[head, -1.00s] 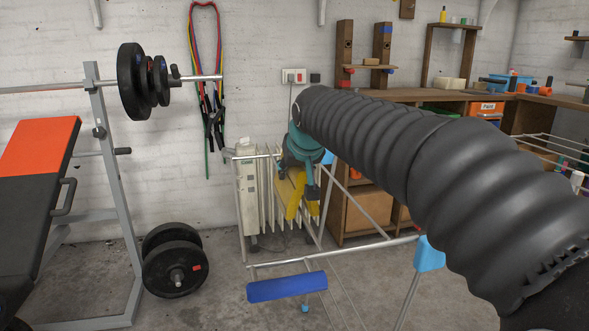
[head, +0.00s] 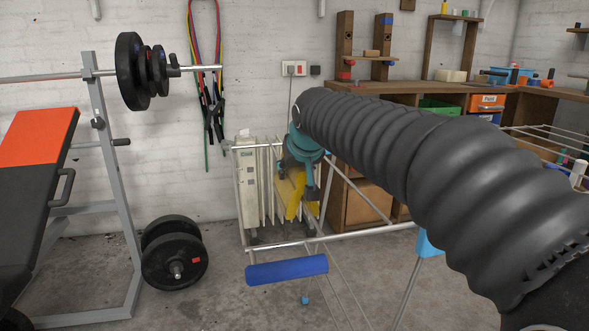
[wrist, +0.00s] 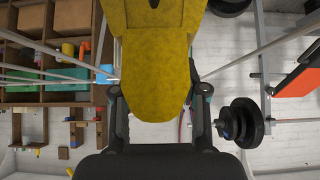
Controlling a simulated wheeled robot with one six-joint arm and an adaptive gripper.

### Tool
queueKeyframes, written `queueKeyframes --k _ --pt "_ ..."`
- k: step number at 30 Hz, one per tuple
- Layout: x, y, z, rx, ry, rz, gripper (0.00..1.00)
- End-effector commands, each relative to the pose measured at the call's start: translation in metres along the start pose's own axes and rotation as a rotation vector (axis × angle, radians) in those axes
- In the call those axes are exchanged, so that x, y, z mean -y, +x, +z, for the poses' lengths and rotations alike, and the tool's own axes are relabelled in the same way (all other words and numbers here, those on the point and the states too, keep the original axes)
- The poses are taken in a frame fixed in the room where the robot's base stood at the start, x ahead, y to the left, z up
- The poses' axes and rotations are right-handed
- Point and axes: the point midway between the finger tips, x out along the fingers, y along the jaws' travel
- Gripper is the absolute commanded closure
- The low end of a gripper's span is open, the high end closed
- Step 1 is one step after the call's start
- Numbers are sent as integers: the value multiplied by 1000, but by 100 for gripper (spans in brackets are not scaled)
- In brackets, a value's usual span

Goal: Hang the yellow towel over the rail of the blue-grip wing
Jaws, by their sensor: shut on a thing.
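The yellow towel (head: 293,211) hangs below my gripper (head: 308,168) in the head view, partly hidden by it. In the wrist view the towel (wrist: 155,65) fills the space between the two fingers, and my gripper (wrist: 158,105) is shut on it. The drying rack's blue-grip wing has a thick blue grip (head: 287,270) on its near side, with a metal rail (head: 345,236) behind it. The towel appears above and behind that wing in the picture; I cannot tell its height over the rail. The fingertips are largely hidden.
A white radiator (head: 247,195) stands against the wall behind the rack. A weight bench (head: 35,170) with a barbell stands at left, with weight plates (head: 175,265) on the floor. A wooden workbench (head: 420,92) is behind my arm.

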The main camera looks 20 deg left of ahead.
Motion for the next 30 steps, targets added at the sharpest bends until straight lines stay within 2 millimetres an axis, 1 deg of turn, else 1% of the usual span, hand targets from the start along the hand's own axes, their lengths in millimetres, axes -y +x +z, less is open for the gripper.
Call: queueKeyframes --k 16,26,27,30 --pt "0 14 14 -2 0 0 100" --pt "0 14 14 -2 0 0 100" --pt "0 14 14 -2 0 0 49" --pt "0 14 14 -2 0 0 28"
